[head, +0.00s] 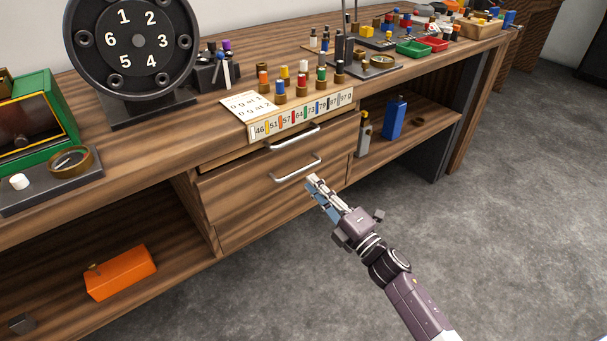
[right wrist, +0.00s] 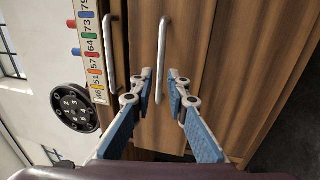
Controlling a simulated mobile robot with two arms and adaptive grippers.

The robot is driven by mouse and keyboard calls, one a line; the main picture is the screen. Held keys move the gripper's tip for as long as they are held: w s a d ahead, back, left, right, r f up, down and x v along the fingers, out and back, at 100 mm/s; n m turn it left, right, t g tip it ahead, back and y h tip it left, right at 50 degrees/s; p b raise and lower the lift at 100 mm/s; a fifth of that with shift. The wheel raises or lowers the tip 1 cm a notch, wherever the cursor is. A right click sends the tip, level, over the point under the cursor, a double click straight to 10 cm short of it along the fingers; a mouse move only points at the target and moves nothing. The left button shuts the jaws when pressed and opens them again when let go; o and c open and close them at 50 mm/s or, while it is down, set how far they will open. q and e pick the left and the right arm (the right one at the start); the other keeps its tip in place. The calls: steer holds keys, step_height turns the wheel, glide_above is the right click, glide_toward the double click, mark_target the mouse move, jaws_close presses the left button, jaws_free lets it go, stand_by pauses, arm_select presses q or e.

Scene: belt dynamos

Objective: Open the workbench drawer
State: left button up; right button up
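The wooden workbench (head: 150,150) has two drawer fronts, one above the other, under its top. The upper drawer has a silver bar handle (head: 293,138), which also shows in the right wrist view (right wrist: 109,55). The lower drawer (head: 250,205) has a similar handle (head: 297,170). My right gripper (head: 316,186) is open and empty, just in front of and slightly right of the lower handle. In the right wrist view, that lower handle (right wrist: 162,60) lines up between the two spread fingertips (right wrist: 160,76); contact is not visible. My left gripper is out of view.
A number strip (head: 300,115) and a paper card (head: 252,105) sit at the top's front edge above the drawers. A blue bottle (head: 394,118) stands on the right shelf; an orange box (head: 121,272) lies on the left shelf. The floor (head: 480,240) in front is clear.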

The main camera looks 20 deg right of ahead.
mark_target(300, 171)
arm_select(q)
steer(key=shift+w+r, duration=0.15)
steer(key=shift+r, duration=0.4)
arm_select(e)
steer(key=x, duration=0.6)
steer(key=shift+w, duration=0.25)
steer(key=shift+c, duration=0.4)
jaws_close()
